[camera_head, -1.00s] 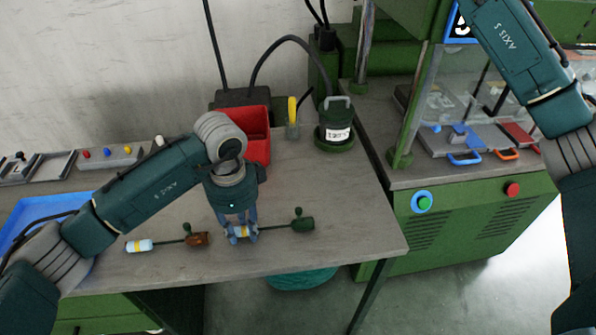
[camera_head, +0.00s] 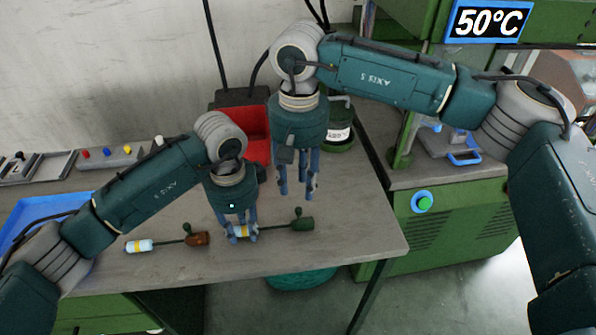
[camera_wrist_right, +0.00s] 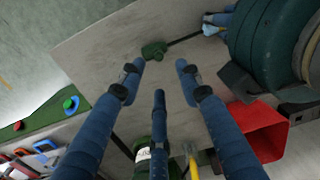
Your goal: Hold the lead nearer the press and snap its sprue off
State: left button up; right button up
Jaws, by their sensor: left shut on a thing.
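The lead nearer the press has a dark green moulded end (camera_head: 303,224) with a small knobbed sprue (camera_head: 298,212) standing up from it. Its cable runs left to a pale connector with a yellow band, largely covered by my left gripper (camera_head: 240,232), which is shut on it at the table. My right gripper (camera_head: 299,190) is open and empty above the table, behind the green end and apart from it. In the right wrist view the green end (camera_wrist_right: 154,50) lies beyond the spread fingers. The other lead, with a brown end (camera_head: 197,239), lies to the left.
A red bin (camera_head: 256,133) stands behind both grippers. A green pot (camera_head: 337,143) stands at the back right, partly behind my right arm. The press (camera_head: 460,205) is to the right across a gap. A blue tray (camera_head: 45,212) is at the left. The table's front right is clear.

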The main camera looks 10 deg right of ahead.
aim_at(300, 209)
pick_arm(q)
jog(key=shift+s, duration=0.1)
pick_arm(e)
jog(key=shift+n, duration=0.8)
jog(key=f, duration=0.9)
jog(key=shift+s, duration=0.35)
jog(key=shift+c, duration=0.3)
grip_shut()
jog(key=shift+d, duration=0.15)
jog(key=shift+r, duration=0.2)
jog(key=shift+r, duration=2.85)
